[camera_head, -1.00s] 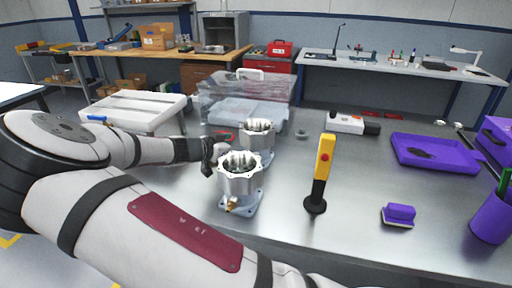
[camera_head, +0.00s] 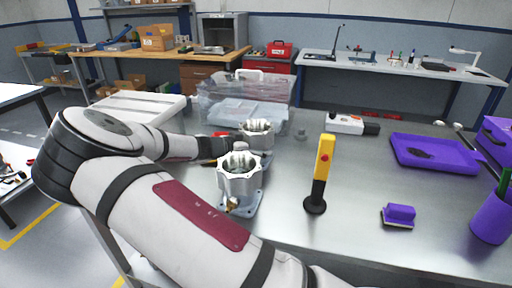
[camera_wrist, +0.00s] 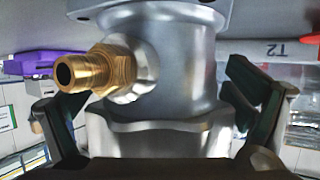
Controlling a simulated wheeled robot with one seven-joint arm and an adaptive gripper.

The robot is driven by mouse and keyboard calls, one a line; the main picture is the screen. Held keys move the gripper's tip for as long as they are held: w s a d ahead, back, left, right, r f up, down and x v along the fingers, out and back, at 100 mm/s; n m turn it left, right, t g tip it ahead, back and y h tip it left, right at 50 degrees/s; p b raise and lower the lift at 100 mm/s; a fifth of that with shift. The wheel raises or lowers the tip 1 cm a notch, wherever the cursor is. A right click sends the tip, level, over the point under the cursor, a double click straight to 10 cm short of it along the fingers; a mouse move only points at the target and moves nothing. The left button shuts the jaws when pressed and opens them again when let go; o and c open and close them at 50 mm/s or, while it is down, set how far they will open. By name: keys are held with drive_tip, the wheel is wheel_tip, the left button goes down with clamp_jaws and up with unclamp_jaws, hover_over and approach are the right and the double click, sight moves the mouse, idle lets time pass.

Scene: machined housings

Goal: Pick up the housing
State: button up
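Two silver machined housings stand upright on the metal table in the head view: a front housing (camera_head: 240,184) with a brass fitting low on its near side, and a rear housing (camera_head: 257,139) just behind it.
A yellow-and-black post with a red button (camera_head: 321,175) stands right of the front housing. A clear lidded box (camera_head: 245,100) is behind. A purple tray (camera_head: 474,161), purple brush (camera_head: 398,215) and purple cup (camera_head: 492,218) lie to the right. The table between post and tray is clear.

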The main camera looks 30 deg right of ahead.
sight(256, 120)
drive_tip(key=c, duration=1.4)
drive_tip(key=shift+r, duration=0.1)
drive_tip(key=shift+r, duration=0.1)
wheel_tip(256, 120, up, 9)
drive_tip(key=shift+r, duration=0.2)
drive_tip(key=shift+r+p, duration=1.55)
drive_tip(key=shift+r, duration=1.7)
